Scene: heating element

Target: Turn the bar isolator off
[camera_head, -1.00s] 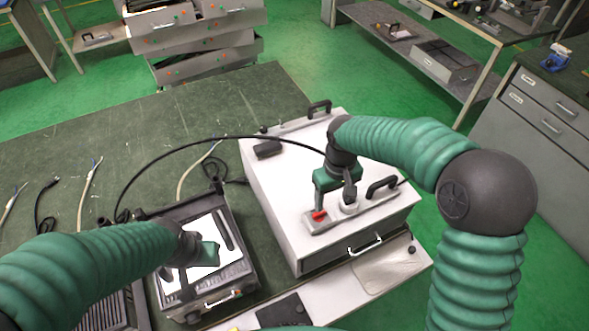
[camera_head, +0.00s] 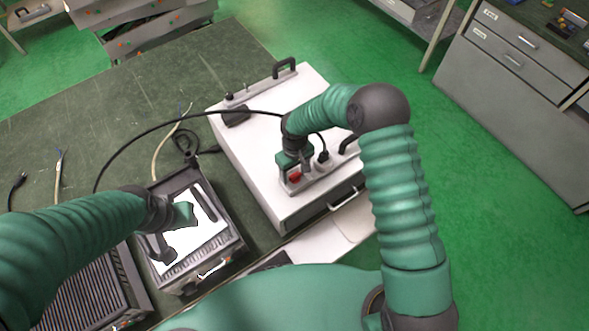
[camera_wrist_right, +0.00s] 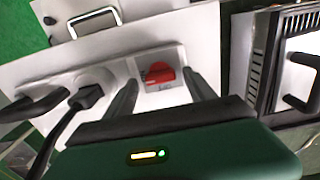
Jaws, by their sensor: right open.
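The bar isolator's red switch (camera_head: 295,177) sits at the left end of a pale socket bar (camera_head: 318,183) on top of a white cabinet (camera_head: 255,150). In the right wrist view the red switch (camera_wrist_right: 158,75) shows between and just beyond the two dark fingers. My right gripper (camera_head: 293,170) is open over it; whether a finger touches the switch cannot be told. A black plug (camera_wrist_right: 87,97) is in the socket next to it. My left gripper (camera_head: 172,232) hangs over a white-topped device (camera_head: 205,237); its finger gap is unclear.
A black cable (camera_head: 150,133) arches from the right arm's area to the left of the table. A black handle (camera_head: 285,68) stands at the cabinet's far edge. A dark ribbed unit (camera_head: 90,285) lies at lower left. The green table (camera_head: 120,100) is clear at the back.

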